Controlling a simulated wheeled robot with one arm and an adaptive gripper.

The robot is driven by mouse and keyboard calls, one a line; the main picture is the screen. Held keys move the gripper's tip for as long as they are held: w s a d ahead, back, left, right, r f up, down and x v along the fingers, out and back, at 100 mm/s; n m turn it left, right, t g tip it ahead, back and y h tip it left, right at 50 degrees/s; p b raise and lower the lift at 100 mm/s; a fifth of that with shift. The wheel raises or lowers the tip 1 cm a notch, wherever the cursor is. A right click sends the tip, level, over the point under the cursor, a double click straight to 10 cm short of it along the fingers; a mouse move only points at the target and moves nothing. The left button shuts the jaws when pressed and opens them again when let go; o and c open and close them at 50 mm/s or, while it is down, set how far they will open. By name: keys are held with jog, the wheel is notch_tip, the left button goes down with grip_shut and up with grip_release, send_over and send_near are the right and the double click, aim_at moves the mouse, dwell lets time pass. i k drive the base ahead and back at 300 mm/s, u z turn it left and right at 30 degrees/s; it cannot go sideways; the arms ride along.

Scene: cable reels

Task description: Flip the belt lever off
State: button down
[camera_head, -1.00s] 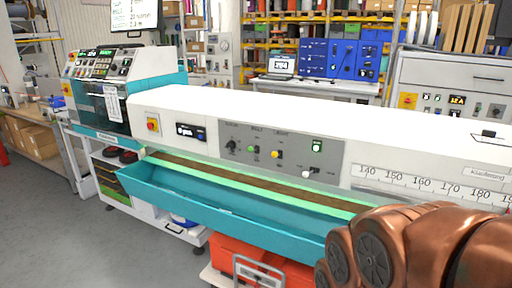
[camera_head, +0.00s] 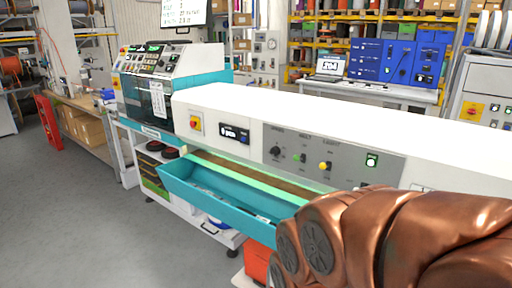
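The long white and teal machine has a grey control panel (camera_head: 340,159) on its front. A small lever with a green tip (camera_head: 300,157) sits on the panel under lettering that seems to read BELT. To its right is a yellow-tipped lever (camera_head: 325,166), and to its left a dark round knob (camera_head: 275,151). Whether the green-tipped lever is on or off is too small to tell. My copper-coloured arm fills the lower right and hides the panel's lower right part. My gripper is not in view.
A teal trough (camera_head: 220,191) juts out below the panel. A red and yellow stop switch (camera_head: 195,123) and a small display (camera_head: 234,133) sit left of the panel. Grey floor (camera_head: 70,215) is open at the left. An orange bin (camera_head: 257,262) stands under the machine.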

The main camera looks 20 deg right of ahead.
aim_at(296, 158)
jog(key=i, duration=1.35)
jog(key=z, duration=0.6)
